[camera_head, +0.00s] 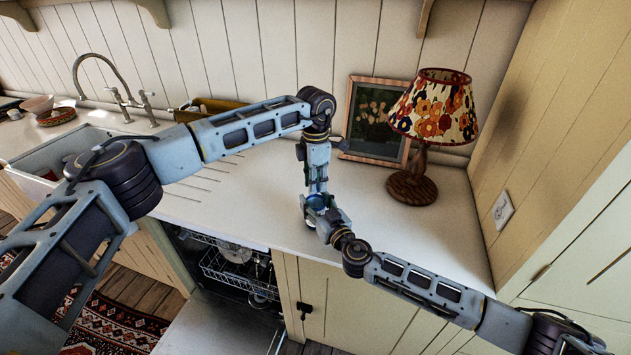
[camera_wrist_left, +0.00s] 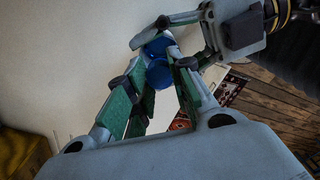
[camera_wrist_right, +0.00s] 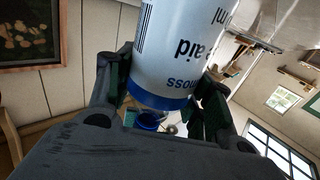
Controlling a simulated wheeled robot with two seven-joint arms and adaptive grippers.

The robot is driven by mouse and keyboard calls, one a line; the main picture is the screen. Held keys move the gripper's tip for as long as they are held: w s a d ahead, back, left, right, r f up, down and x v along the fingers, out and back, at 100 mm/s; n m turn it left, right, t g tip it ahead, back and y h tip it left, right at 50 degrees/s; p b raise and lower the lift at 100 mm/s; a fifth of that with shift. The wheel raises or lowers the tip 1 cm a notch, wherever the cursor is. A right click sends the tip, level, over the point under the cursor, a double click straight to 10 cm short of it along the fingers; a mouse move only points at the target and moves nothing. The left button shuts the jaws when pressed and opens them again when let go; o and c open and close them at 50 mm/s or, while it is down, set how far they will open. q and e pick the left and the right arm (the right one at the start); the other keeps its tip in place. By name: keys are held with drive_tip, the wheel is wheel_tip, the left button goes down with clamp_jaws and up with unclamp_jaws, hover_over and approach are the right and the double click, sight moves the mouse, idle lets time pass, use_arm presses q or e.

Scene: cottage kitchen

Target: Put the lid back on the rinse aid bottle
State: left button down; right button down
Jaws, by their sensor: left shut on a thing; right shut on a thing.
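My left gripper (camera_head: 317,190) and right gripper (camera_head: 333,222) meet close together above the worktop, in the middle of the head view. In the right wrist view, my right gripper is shut on the white rinse aid bottle (camera_wrist_right: 183,58), which has dark lettering and a blue band at its near end. A blue round piece (camera_wrist_right: 148,121) shows just below that band. In the left wrist view, my left gripper is shut on the blue lid (camera_wrist_left: 158,74). Another blue part (camera_wrist_left: 157,46) shows just beyond it. Whether lid and bottle touch, I cannot tell.
A lamp with a floral shade (camera_head: 434,106) and a framed picture (camera_head: 379,117) stand at the back of the worktop (camera_head: 250,209). The sink (camera_head: 50,160) is at the left. An open dishwasher (camera_head: 235,272) is below the front edge.

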use_arm(q)
drive_tip(key=m, duration=0.6)
drive_tip(key=shift+m, duration=0.4)
use_arm(e)
drive_tip(key=shift+f, duration=0.15)
use_arm(q)
drive_tip(key=c, duration=1.2)
unclamp_jaws()
drive_tip(key=shift+o, duration=0.2)
drive_tip(key=shift+r, duration=0.1)
wheel_tip(320, 180, up, 12)
use_arm(e)
drive_tip(key=c, duration=0.5)
unclamp_jaws()
drive_tip(key=shift+s+d, duration=0.1)
drive_tip(key=shift+s, duration=0.05)
drive_tip(key=shift+v, duration=5.8)
